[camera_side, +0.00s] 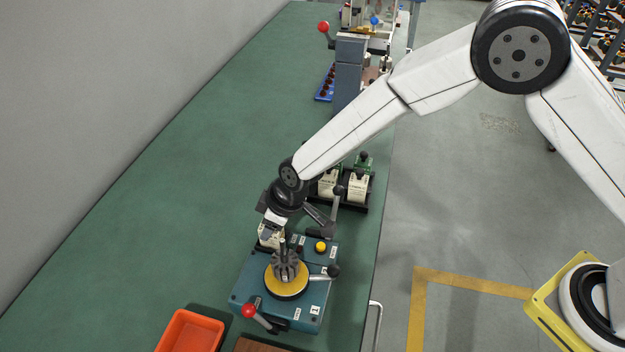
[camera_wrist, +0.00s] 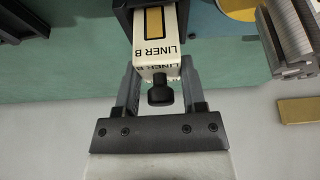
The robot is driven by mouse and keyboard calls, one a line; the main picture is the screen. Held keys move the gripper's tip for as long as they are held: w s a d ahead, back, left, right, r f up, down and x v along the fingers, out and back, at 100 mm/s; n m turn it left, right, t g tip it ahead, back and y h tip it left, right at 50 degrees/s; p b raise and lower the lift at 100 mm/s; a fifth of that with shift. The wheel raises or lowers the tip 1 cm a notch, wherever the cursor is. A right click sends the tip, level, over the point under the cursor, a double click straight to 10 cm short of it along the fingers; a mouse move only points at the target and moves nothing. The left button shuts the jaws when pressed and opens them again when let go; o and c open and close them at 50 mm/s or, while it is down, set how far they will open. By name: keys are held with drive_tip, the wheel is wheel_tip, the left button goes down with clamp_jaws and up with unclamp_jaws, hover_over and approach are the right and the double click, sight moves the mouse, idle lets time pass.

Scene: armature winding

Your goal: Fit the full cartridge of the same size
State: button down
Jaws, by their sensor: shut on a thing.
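My gripper (camera_wrist: 160,78) is shut on a white cartridge (camera_wrist: 158,48) marked LINER B, with a black knob at its near end and a yellow window strip on top. Its far end meets a dark holder (camera_wrist: 123,18); I cannot tell how deep it sits. In the side view my gripper (camera_side: 272,222) is at the back left of the blue winding machine (camera_side: 249,284), and the white cartridge (camera_side: 268,238) shows below it. A grey armature (camera_side: 287,265) stands upright on the machine's yellow disc (camera_side: 287,291). More white cartridges (camera_side: 357,188) stand in a black rack (camera_side: 352,206) behind.
A black-knobbed lever (camera_side: 333,271) and a red-knobbed lever (camera_side: 250,311) stick out from the machine. An orange bin (camera_side: 189,331) is at the front left. A grey stand (camera_side: 347,76) and a blue tray (camera_side: 324,88) are farther back. The green bench is clear to the left.

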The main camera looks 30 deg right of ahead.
drive_tip(key=shift+f, duration=0.25)
idle(0.5)
drive_tip(key=shift+c, duration=0.4)
unclamp_jaws()
drive_tip(key=shift+r, duration=0.1)
drive_tip(key=shift+r, duration=2.1)
drive_tip(key=shift+r, duration=0.1)
drive_tip(key=shift+r, duration=0.15)
drive_tip(key=v, duration=0.7)
drive_tip(key=shift+r, duration=0.15)
